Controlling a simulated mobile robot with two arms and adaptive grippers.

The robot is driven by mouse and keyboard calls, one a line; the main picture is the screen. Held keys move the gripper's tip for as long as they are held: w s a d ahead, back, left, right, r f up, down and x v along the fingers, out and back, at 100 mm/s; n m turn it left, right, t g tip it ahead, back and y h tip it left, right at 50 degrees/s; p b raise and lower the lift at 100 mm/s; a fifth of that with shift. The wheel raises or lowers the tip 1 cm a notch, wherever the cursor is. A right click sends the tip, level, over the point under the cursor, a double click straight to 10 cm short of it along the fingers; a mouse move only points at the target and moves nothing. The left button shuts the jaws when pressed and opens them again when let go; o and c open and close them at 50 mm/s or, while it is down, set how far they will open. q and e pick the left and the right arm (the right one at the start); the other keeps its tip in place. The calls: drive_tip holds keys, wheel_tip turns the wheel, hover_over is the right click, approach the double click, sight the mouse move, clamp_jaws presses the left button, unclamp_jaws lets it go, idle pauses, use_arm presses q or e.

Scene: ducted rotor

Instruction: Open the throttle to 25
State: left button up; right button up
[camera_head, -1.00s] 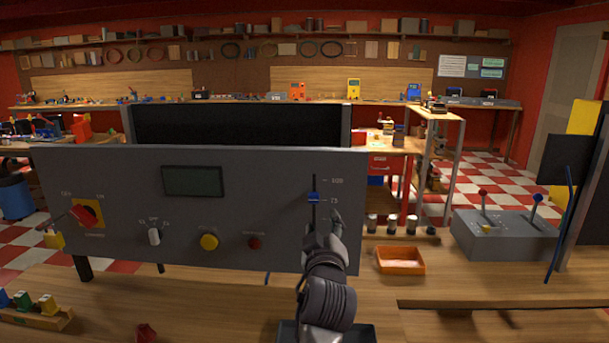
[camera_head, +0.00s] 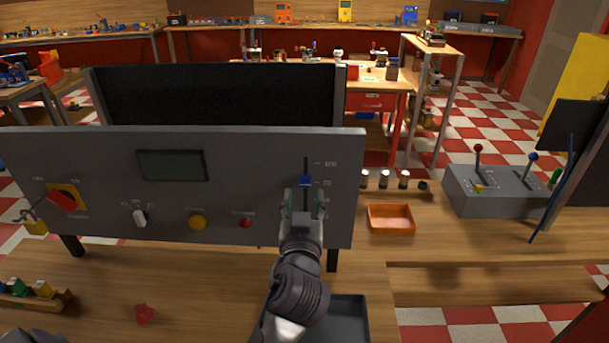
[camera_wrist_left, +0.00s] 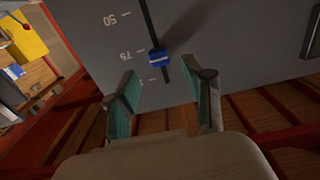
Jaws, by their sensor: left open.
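The throttle is a blue slider knob (camera_head: 306,181) in a vertical slot on the right part of the grey control panel (camera_head: 100,190). It sits near the 75 mark, below the top 100 mark, in the head view. My left gripper (camera_head: 304,199) is open, just below the knob in the head view. In the left wrist view, the open fingers (camera_wrist_left: 167,85) point at the panel, with the blue knob (camera_wrist_left: 157,58) just beyond and between their tips. The fingers hold nothing. Contact with the panel cannot be told. My right gripper is not in view.
An orange tray (camera_head: 391,218) and a lever box (camera_head: 500,190) stand to the right. A dark tray (camera_head: 352,312) lies in front.

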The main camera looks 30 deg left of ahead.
sight(305, 184)
use_arm(q)
drive_tip(key=p+x, duration=0.1)
drive_tip(key=x, duration=0.3)
drive_tip(key=shift+r, duration=0.1)
drive_tip(key=shift+w+a, duration=0.2)
drive_tip(key=shift+w, duration=0.25)
clamp_jaws()
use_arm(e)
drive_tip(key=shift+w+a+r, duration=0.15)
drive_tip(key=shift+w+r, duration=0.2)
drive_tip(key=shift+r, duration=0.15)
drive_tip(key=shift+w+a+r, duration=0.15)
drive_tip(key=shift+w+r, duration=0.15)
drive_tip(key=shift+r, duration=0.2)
